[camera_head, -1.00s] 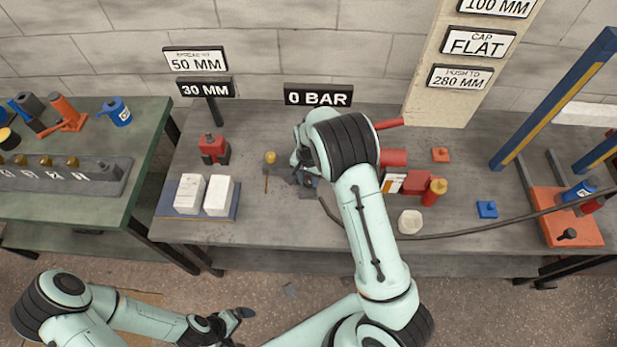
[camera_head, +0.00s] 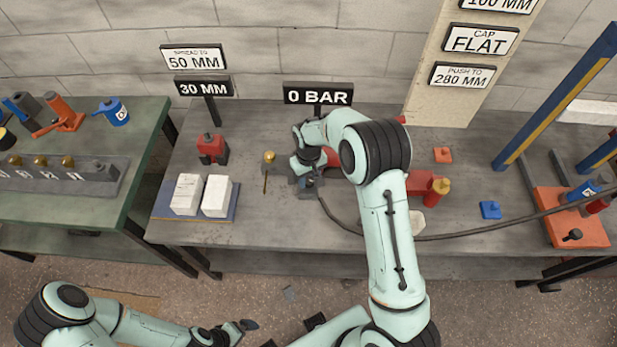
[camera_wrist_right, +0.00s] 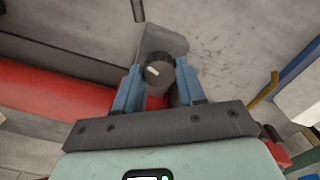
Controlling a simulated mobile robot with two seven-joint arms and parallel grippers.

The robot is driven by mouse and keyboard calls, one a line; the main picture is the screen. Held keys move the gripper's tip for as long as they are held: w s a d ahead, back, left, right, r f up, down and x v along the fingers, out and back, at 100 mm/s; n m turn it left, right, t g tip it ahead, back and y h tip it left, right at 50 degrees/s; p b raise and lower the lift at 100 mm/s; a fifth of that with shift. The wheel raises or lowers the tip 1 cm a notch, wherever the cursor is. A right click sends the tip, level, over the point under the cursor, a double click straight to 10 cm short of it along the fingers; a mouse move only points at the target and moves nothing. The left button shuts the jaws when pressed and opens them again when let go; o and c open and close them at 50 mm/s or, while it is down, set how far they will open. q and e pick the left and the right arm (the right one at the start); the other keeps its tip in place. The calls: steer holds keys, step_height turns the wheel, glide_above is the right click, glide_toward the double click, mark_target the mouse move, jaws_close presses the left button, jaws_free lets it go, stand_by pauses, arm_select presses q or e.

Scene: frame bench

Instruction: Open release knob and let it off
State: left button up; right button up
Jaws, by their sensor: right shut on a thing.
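The release knob (camera_wrist_right: 157,70) is dark and round with a white mark on its face. It sits against a grey block in the right wrist view. My right gripper (camera_wrist_right: 158,82) is shut on it, one blue finger on each side. In the head view my right gripper (camera_head: 306,170) is at a small dark grey block (camera_head: 309,191) on the bench; the knob is mostly hidden there. A sign behind it (camera_head: 318,95) reads 0 BAR. My left gripper (camera_head: 242,329) is low in the head view, empty, its fingers apart, away from the bench.
A red pump-like body (camera_head: 422,184) lies right of my right arm, partly hidden by it. A dark hose (camera_head: 470,231) runs across the bench. White blocks (camera_head: 216,197) on a blue plate and a red bottle jack (camera_head: 212,149) stand to the left.

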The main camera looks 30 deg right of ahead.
mark_target(308, 180)
steer(key=shift+n, duration=0.8)
steer(key=o, duration=1.1)
steer(key=shift+c, duration=0.2)
step_height(308, 180, up, 14)
steer(key=shift+f, duration=0.25)
